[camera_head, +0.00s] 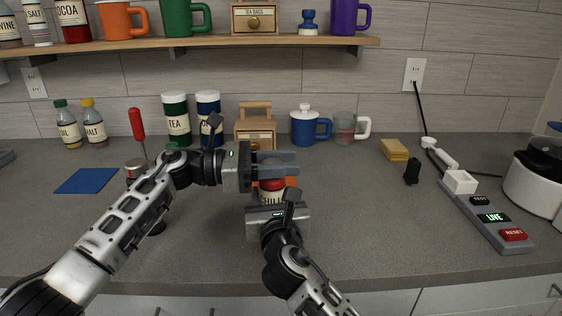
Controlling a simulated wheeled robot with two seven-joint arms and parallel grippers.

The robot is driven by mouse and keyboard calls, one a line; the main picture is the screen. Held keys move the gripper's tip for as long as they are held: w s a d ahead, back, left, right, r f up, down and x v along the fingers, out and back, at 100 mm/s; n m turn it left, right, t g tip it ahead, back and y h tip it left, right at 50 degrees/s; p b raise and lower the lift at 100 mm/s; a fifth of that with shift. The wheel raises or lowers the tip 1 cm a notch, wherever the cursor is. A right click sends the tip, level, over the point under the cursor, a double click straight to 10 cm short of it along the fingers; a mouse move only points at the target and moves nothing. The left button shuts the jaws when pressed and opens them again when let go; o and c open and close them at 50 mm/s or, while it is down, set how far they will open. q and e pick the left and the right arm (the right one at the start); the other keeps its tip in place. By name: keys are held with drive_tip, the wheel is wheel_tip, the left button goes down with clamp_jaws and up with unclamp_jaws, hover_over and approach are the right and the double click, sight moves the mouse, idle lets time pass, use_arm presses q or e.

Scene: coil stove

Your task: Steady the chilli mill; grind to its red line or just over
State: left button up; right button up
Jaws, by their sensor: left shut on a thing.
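The chilli mill (272,197) stands near the middle of the counter, with a red band and a pale label partly readable as chilli. Its top and most of its body are hidden by my grippers. My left gripper (276,170) reaches in from the left and is shut on the upper part of the mill. My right gripper (274,206) comes up from the front, close against the mill's near side. Its fingers are hidden, so I cannot tell whether it is open or touching the mill. The mill's red line cannot be made out.
A red-handled item (137,124) stands at left, partly behind my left arm, near a blue mat (87,181). Canisters, a wooden box (255,134), a blue pot (303,127) and a glass mug (344,128) line the wall.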

use_arm(q)
drive_tip(key=shift+s+f+m+g, duration=0.1)
drive_tip(key=shift+s+m+g, duration=0.1)
drive_tip(key=shift+m+g, duration=1.6)
drive_tip(key=shift+s+n+g, duration=0.1)
drive_tip(key=shift+n+g, duration=0.2)
drive_tip(key=shift+g, duration=0.2)
drive_tip(key=o, duration=1)
wheel_tip(320, 180, up, 10)
drive_tip(key=shift+r, duration=0.1)
